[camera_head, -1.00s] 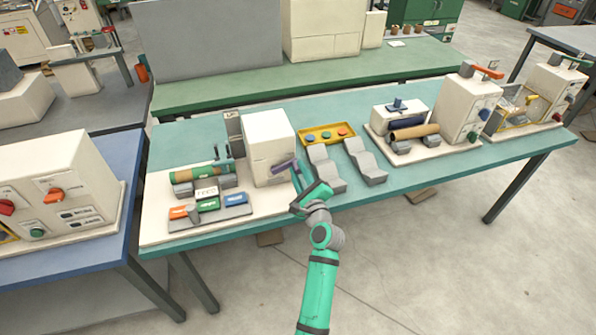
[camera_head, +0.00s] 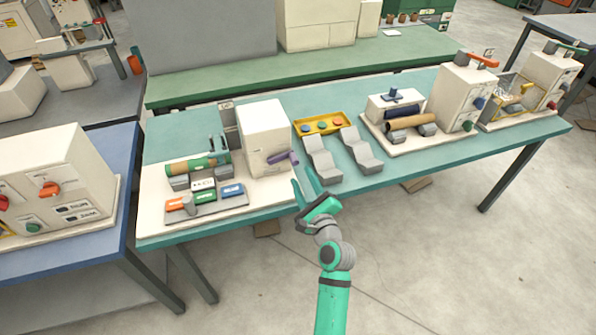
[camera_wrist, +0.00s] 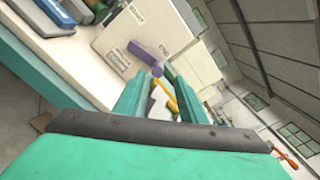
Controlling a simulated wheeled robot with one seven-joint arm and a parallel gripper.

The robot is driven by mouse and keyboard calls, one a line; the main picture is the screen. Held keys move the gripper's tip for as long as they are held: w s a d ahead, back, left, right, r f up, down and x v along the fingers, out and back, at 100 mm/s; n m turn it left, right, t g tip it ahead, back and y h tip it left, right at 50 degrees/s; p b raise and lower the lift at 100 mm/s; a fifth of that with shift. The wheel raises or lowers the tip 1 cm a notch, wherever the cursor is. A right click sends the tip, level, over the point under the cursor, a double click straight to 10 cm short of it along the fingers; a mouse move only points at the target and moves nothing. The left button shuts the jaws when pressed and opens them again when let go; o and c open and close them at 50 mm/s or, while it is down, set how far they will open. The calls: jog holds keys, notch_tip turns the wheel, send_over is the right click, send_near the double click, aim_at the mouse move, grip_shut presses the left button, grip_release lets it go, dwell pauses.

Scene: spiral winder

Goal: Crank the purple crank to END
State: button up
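The wrist view shows the fingers (camera_wrist: 152,98) apart.
Left of the machine lie a green and brown roll (camera_head: 198,164) and colored labelled blocks (camera_head: 205,197). Grey stepped stands (camera_head: 322,160) and a yellow tray (camera_head: 322,125) stand to the right. Another winder (camera_head: 465,95) is further right. The floor in front is open.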

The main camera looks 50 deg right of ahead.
jog(key=shift+v, duration=1.15)
jog(key=shift+d, duration=0.1)
